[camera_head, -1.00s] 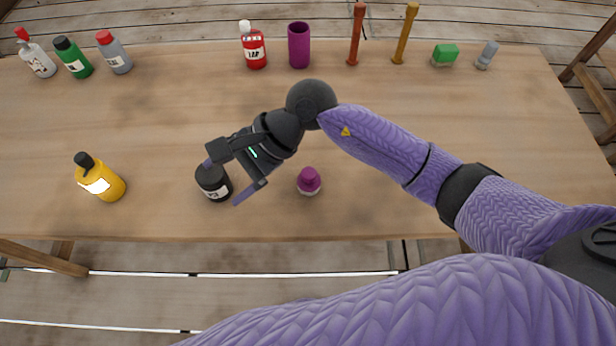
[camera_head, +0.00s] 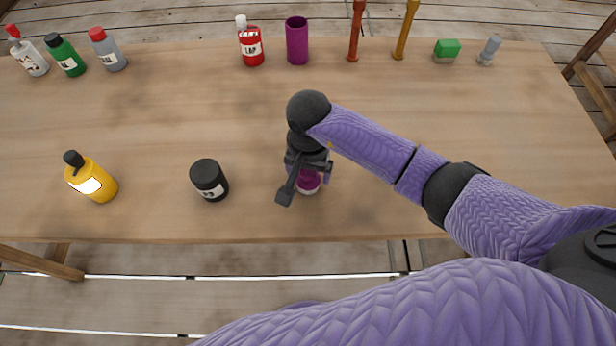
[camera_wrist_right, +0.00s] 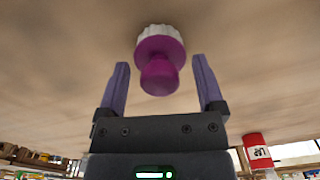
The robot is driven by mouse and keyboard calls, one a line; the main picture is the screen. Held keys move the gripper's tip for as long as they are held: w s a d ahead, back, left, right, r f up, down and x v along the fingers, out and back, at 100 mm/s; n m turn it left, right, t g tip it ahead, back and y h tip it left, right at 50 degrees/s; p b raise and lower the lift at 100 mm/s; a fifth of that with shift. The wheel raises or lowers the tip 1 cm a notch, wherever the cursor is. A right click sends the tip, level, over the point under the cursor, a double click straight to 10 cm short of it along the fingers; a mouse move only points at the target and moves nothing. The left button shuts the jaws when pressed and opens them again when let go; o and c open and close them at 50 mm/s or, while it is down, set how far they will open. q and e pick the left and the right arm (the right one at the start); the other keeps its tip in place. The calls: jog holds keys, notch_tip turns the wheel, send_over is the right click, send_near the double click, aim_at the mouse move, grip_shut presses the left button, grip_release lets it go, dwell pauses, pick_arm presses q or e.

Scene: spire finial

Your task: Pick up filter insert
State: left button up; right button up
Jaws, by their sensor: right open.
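The small purple piece with a white ribbed base, which I take to be the filter insert (camera_head: 308,183), stands near the table's front edge. It also shows in the right wrist view (camera_wrist_right: 160,62), with its purple knob toward my gripper. My right gripper (camera_head: 308,178) is over it, with its fingers spread on either side. In the right wrist view the open fingers (camera_wrist_right: 162,85) flank the knob with a gap on both sides. The left gripper is not seen.
A black jar (camera_head: 209,180) stands left of the gripper, and a yellow bottle (camera_head: 91,178) farther left. Along the back stand a red bottle (camera_head: 250,42), a purple cup (camera_head: 297,41), a green block (camera_head: 447,50) and several other items. The middle of the table (camera_head: 190,105) is clear.

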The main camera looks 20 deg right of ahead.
grip_shut()
notch_tip(320, 180, up, 10)
jog(key=p, duration=0.2)
jog(key=shift+f+p, duration=0.25)
jog(key=shift+p, duration=0.05)
jog(key=shift+r, duration=0.3)
